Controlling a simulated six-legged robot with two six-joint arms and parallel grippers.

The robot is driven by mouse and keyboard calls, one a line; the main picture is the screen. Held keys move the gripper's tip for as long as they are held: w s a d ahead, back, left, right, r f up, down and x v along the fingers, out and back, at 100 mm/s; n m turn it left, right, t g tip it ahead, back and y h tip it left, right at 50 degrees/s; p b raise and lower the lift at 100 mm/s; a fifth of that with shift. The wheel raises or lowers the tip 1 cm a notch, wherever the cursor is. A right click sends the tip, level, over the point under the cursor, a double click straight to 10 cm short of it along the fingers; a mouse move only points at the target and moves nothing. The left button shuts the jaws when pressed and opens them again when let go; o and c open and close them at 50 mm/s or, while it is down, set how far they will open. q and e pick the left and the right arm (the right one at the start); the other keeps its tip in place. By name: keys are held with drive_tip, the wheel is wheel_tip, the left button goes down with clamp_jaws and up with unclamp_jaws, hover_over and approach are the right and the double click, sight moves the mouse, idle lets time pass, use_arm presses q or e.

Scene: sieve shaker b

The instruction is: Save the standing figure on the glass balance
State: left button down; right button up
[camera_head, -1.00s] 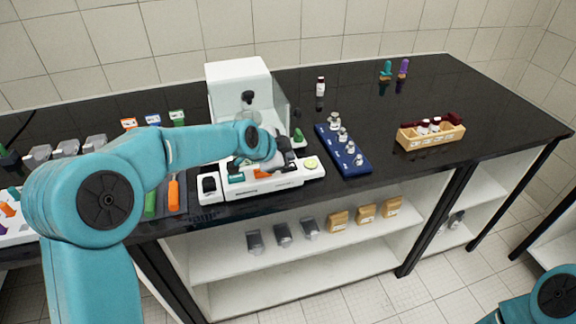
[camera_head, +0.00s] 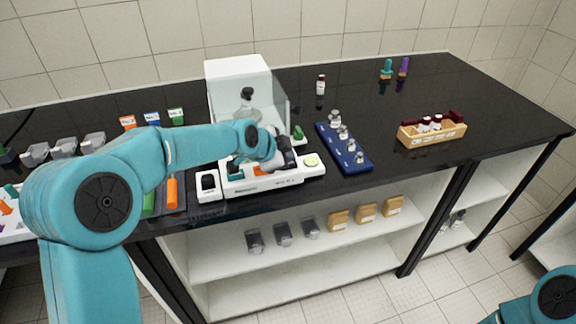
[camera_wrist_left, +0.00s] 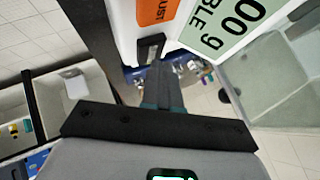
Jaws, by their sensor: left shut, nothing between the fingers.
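The balance (camera_head: 217,71) is a white instrument with a clear glass chamber, standing on the black bench. A glass vessel with a dark top (camera_head: 247,98) shows inside the chamber. The front panel has a black key at the left, an orange key (camera_head: 261,171) and a pale yellow-green round key (camera_head: 311,161) at the right. My left gripper (camera_head: 285,152) is shut and empty over the panel. In the left wrist view its fingers (camera_wrist_left: 154,58) reach near the orange key (camera_wrist_left: 155,10), beside a pale display (camera_wrist_left: 225,30) partly reading "00 g". Contact cannot be told.
A blue rack with several metal weights (camera_head: 340,145) lies right of the balance. A wooden box of vials (camera_head: 432,133) is further right. A dark tray with green and orange handled tools (camera_head: 172,193) is left. The bench's right part is mostly clear.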

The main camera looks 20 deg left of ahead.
use_arm(q)
drive_tip(key=shift+f+b, duration=0.45)
drive_tip(key=shift+b, duration=0.15)
idle(0.7)
drive_tip(key=shift+r, duration=0.1)
idle(0.4)
drive_tip(key=shift+r+p, duration=0.45)
drive_tip(key=shift+r, duration=0.35)
drive_tip(key=shift+r+p, duration=1.55)
drive_tip(key=shift+r, duration=1)
drive_tip(key=shift+f, duration=0.1)
